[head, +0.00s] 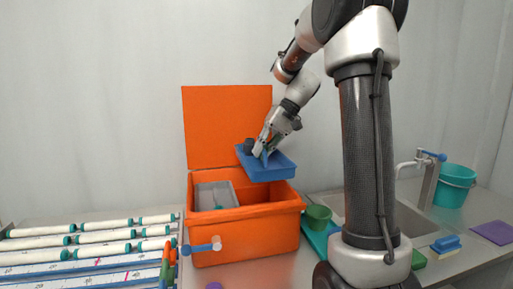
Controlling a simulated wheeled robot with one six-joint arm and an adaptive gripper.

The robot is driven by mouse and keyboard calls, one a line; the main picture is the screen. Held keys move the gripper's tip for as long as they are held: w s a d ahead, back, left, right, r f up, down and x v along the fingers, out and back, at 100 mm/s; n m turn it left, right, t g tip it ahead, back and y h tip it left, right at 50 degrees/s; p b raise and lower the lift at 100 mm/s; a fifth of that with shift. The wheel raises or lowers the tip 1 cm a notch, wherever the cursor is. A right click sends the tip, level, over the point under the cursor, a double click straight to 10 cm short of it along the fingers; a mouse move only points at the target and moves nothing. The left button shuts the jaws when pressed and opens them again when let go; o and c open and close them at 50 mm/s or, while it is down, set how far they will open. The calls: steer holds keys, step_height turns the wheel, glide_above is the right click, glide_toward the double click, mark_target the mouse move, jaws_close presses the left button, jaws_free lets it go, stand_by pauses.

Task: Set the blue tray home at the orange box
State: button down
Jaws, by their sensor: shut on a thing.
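The blue tray (270,171) is held tilted in the air above the right part of the orange box (247,236). My gripper (262,152) is shut on the blue tray, reaching down to it from the upper right. A small dark cup-like thing (248,146) shows at the tray's far left corner. The orange box is open, with its lid (227,125) standing upright at the back. A grey tray (215,195) sits inside the box's left part. The right part of the box's inside is largely hidden behind its front wall and below the blue tray.
A rack of white tubes (92,239) with teal caps lies at the left. A blue-handled valve (202,248) sits at the box's front left. Right of the box are a green cup (318,217), a sink with a tap (428,180), a teal bucket (455,185) and a blue brush (446,243).

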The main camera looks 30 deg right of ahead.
mark_target(280, 161)
steer(key=shift+w, duration=0.35)
steer(key=shift+w+f, duration=0.1)
steer(key=shift+f, duration=0.05)
step_height(280, 161, down, 14)
steer(key=shift+r, duration=0.25)
stand_by(1.2)
steer(key=shift+f, duration=0.2)
stand_by(0.7)
steer(key=c, duration=1.5)
jaws_free()
steer(key=shift+o, duration=0.3)
steer(key=v, duration=1.2)
